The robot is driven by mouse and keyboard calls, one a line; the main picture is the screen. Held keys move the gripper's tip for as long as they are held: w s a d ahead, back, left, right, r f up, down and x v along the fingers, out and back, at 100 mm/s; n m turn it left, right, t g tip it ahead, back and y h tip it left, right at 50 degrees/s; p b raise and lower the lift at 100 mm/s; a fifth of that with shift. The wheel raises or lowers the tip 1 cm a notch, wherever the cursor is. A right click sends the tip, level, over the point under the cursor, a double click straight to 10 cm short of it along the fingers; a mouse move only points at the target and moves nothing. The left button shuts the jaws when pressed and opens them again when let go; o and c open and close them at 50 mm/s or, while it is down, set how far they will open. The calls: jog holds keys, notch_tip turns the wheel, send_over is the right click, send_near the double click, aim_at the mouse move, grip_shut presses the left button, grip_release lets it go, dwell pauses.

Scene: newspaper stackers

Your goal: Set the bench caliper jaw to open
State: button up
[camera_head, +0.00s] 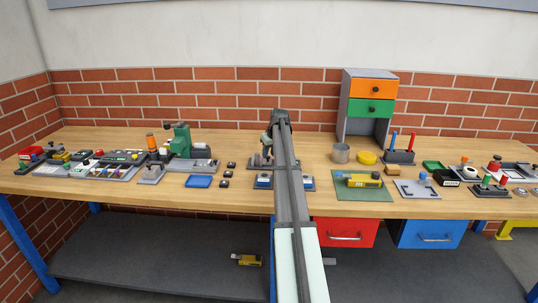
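I cannot tell for sure which item is the bench caliper; the items are small in this view. One candidate is a grey plate with a blue knob (421,178) on the right half of the bench, right of a green mat (342,193). Another is a small grey fixture (150,175) on the left half. No jaw setting can be read on either. My gripper (265,150) is at the far end of my arm, over the middle of the bench near the back. Its fingers are largely hidden by my arm, so its opening does not show.
A yellow tool (362,180) lies on the green mat. A drawer cabinet (368,88) stands at the back, beside a grey cup (340,153). A green machine (181,140) stands left of my arm. Small fixtures crowd both ends. Bare wood (235,150) shows left of my gripper.

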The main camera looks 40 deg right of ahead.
jog(key=shift+w+f, duration=0.2)
jog(key=shift+f, duration=0.35)
jog(key=shift+c, duration=0.2)
grip_shut()
jog(key=shift+d, duration=0.1)
